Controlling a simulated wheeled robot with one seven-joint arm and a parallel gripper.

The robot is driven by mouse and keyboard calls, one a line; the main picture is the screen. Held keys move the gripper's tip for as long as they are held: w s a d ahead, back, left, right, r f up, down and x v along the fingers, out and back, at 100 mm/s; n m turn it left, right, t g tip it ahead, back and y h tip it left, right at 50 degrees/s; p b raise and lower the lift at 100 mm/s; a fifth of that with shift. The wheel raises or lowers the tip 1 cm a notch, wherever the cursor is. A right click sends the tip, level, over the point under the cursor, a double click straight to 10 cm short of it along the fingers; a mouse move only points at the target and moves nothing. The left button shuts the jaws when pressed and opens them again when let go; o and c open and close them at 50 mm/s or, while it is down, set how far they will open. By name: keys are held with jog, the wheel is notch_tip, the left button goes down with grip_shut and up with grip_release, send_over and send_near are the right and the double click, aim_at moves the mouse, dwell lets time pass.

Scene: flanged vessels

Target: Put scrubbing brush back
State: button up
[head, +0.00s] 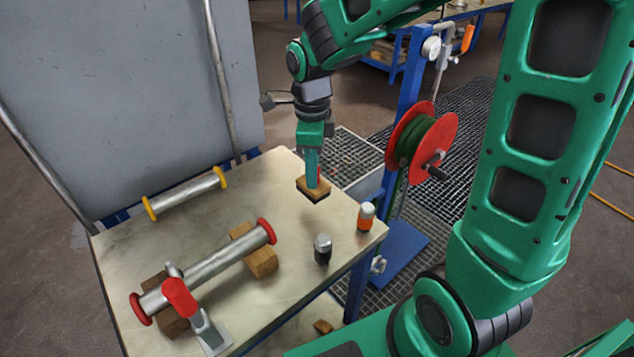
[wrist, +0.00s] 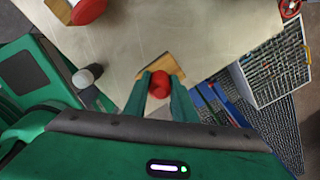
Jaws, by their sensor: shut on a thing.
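The scrubbing brush (head: 313,190) has a wooden block with dark bristles underneath and a red handle part. It is in my gripper (head: 312,165), over the far right part of the table; I cannot tell whether the bristles touch the top. In the wrist view, the red knob of the brush (wrist: 159,84) sits between the two green fingers of my gripper (wrist: 158,92), with the wooden block (wrist: 172,66) just beyond. My gripper is shut on the brush. The bristles are mostly hidden in the wrist view.
The metal table (head: 215,200) holds a red-flanged pipe (head: 215,262) on wooden blocks, a yellow-ended pipe (head: 187,193), a red-topped tool (head: 181,298), a black bottle (head: 322,249) and an orange bottle (head: 366,217). A red hose reel (head: 421,137) stands beyond the right edge. A grey panel (head: 130,90) stands behind.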

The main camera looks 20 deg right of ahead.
aim_at(320, 182)
jog(key=shift+w+d+f, duration=0.25)
jog(key=shift+d+f, duration=0.15)
jog(key=shift+d, duration=0.2)
jog(key=shift+w+d+f, duration=0.25)
jog(key=shift+d+f, duration=0.15)
jog(key=shift+d, duration=0.15)
jog(key=shift+f, duration=1.95)
jog(key=o, duration=0.9)
jog(key=shift+f, duration=0.1)
jog(key=shift+o, duration=0.2)
notch_tip(320, 182, up, 12)
jog(key=shift+r, duration=0.1)
